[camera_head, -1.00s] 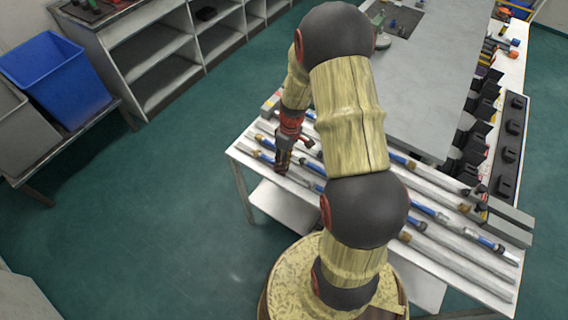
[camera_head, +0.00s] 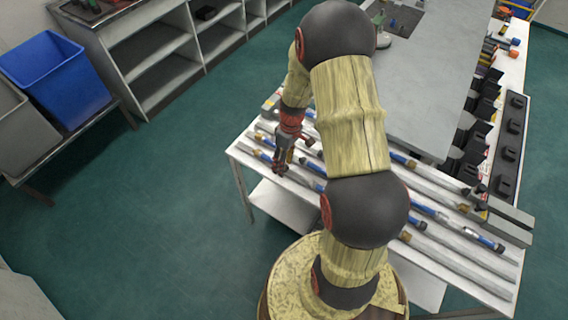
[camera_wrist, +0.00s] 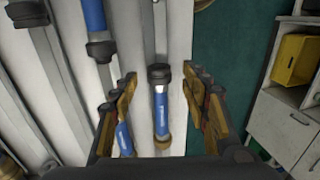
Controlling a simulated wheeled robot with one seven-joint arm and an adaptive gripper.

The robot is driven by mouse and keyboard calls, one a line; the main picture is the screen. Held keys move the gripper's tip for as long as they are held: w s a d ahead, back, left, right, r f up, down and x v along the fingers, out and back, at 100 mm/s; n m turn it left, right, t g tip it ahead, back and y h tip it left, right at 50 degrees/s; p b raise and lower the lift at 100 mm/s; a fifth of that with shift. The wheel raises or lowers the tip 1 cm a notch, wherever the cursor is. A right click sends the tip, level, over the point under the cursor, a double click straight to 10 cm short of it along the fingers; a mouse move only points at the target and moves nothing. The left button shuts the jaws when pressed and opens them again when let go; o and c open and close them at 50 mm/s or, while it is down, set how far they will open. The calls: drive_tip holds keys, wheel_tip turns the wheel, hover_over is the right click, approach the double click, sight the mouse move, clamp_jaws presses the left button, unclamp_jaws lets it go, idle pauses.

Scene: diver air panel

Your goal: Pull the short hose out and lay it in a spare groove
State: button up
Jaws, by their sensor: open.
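In the wrist view, a short blue hose piece (camera_wrist: 161,112) with a black end and a brass-coloured fitting lies between my fingers, along the outer edge of the white rack. My gripper (camera_wrist: 160,84) is open, one finger on each side of it; I see no clear contact. A second blue hose piece (camera_wrist: 123,138) is partly hidden by the left finger. Another blue hose (camera_wrist: 95,16) with a dark collar lies farther left. In the head view my gripper (camera_head: 284,165) is low over the left end of the white rack (camera_head: 240,156); the hose under it is mostly hidden.
Grey rails form parallel grooves, and several blue hoses (camera_head: 430,211) lie along the rack to the right. My arm hides its middle. A grey table (camera_head: 430,80) adjoins behind. Open green floor lies left of the rack. A yellow bin (camera_wrist: 296,60) shows at the right in the wrist view.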

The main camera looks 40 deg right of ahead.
wheel_tip(320, 180, up, 11)
drive_tip(key=d, duration=0.2)
drive_tip(key=shift+w+r, duration=0.2)
drive_tip(key=shift+w, duration=0.25)
drive_tip(key=s+a+r+m+t, duration=0.1)
drive_tip(key=s+a+r+t, duration=0.1)
drive_tip(key=s+a+r, duration=0.3)
drive_tip(key=s+a+r+m+t+h, duration=0.1)
drive_tip(key=s+a+r, duration=0.4)
drive_tip(key=r, duration=0.6)
drive_tip(key=s+a+r+m+t+h, duration=0.1)
drive_tip(key=s+a+r+m+t, duration=0.1)
drive_tip(key=s+a+r, duration=0.4)
wheel_tip(320, 180, up, 3)
drive_tip(key=shift+a+t, duration=0.7)
drive_tip(key=shift+a, duration=0.55)
drive_tip(key=shift+c, duration=0.2)
